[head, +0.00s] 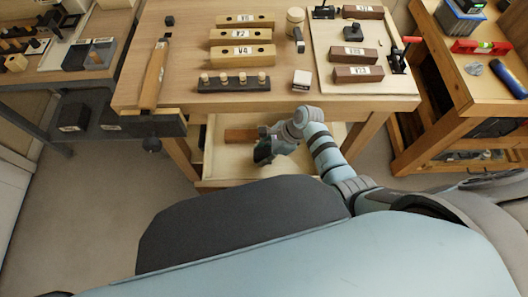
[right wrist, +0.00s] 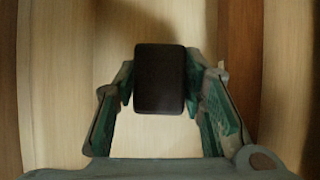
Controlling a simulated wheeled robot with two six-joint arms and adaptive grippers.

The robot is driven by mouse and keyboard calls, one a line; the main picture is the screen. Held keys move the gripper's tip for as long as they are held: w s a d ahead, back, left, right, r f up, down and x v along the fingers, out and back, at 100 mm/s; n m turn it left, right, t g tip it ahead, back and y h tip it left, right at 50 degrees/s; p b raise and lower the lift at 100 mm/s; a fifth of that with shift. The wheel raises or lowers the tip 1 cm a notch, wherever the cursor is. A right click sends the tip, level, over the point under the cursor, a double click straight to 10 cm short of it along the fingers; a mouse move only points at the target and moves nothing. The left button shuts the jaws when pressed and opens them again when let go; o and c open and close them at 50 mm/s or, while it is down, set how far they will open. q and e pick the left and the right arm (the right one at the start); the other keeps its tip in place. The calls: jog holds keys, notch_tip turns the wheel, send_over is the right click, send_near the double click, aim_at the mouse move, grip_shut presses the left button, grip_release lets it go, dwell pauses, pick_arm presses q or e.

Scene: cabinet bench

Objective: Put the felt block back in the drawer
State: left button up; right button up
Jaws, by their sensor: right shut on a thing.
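The felt block (right wrist: 159,80) is a dark, nearly black block between the fingers of my right gripper (right wrist: 160,88) in the right wrist view. The fingers are shut on its two sides. In the head view my right gripper (head: 264,150) is over the open drawer (head: 222,172) under the bench top. The block cannot be told apart from the dark gripper there. The right wrist view shows pale wood below the block; whether they touch is unclear. My left gripper is out of view.
A reddish-brown wooden piece (head: 240,135) lies in the drawer beside my gripper. The bench top (head: 290,103) overhangs the drawer's back and carries labelled wooden blocks (head: 242,53), a peg rack (head: 233,84) and a small white-topped box (head: 302,79). Another bench (head: 455,100) stands at the right.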

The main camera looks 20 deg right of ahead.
jog(key=shift+f, duration=1.1)
dwell(0.8)
jog(key=o, duration=1.3)
jog(key=shift+o, duration=0.2)
jog(key=shift+r, duration=0.1)
jog(key=p+v, duration=0.7)
